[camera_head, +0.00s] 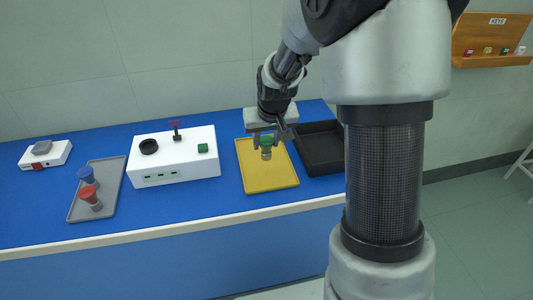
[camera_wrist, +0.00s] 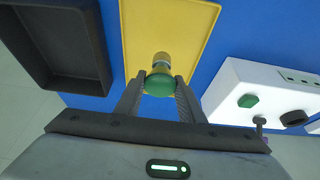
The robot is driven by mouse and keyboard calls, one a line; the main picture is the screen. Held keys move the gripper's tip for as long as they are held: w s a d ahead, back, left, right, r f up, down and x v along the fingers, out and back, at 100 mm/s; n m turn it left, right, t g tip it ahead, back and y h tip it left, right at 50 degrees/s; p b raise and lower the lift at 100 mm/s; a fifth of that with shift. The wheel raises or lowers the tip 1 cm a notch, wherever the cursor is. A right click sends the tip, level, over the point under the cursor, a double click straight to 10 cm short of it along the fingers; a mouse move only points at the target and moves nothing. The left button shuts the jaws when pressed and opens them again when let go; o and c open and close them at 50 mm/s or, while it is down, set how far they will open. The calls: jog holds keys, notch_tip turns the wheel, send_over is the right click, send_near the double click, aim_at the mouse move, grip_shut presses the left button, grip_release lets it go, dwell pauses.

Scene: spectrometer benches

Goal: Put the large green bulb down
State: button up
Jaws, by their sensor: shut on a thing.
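The large green bulb (camera_head: 266,147) has a green top and a pale metallic lower part. My gripper (camera_head: 266,140) is shut on its green top, and the bulb hangs upright over the yellow tray (camera_head: 258,178). In the wrist view the green bulb (camera_wrist: 159,84) sits between my two fingertips (camera_wrist: 160,90), with the yellow tray (camera_wrist: 200,20) behind it. I cannot tell whether its lower end touches the tray. No other thing lies on the visible part of the yellow tray.
A black tray (camera_head: 322,160) stands right of the yellow one. A white instrument box (camera_head: 190,170) with a green knob (camera_head: 203,148) stands left. A grey tray (camera_head: 108,180) holds a blue bulb (camera_head: 86,175) and a red bulb (camera_head: 89,194). Bare blue bench (camera_head: 225,202) lies in front.

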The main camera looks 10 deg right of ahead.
aim_at(266, 152)
jog(key=shift+f, duration=1.95)
jog(key=shift+f+b, duration=0.15)
jog(key=shift+b, duration=0.2)
jog(key=o, duration=1.1)
jog(key=shift+o, duration=0.2)
